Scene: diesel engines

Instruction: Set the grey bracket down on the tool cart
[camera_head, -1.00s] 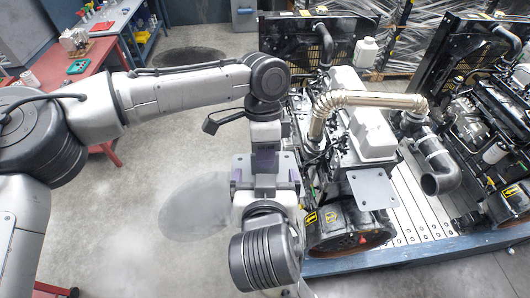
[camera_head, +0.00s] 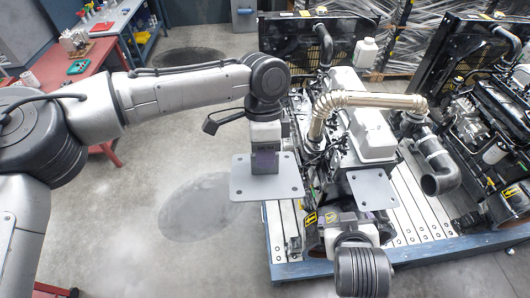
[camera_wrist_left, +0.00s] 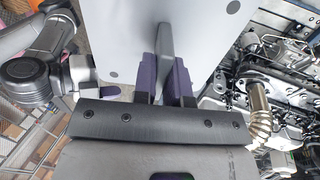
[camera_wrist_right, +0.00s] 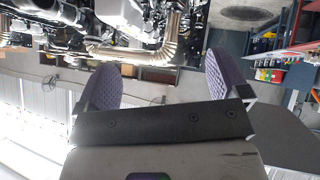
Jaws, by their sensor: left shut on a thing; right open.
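The grey bracket (camera_head: 242,187) is a flat plate with corner holes and an upright rib. It hangs in the air left of the near engine. My left gripper (camera_head: 265,168) is shut on the rib, and the left wrist view shows both purple fingers (camera_wrist_left: 166,80) on either side of it. My right gripper (camera_wrist_right: 163,85) is open and empty, its fingers wide apart. In the head view my right wrist is low in front of the engine, apart from the bracket. A red-topped stand (camera_head: 98,50) at upper left may be the tool cart; my left arm hides part of it.
The near engine (camera_head: 372,135) stands on a blue-edged pallet (camera_head: 300,272), with a second grey plate (camera_head: 371,190) on its front side. Another engine (camera_head: 480,130) is at right. A blue bench (camera_head: 140,25) stands at the back left. Open floor lies below my left arm.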

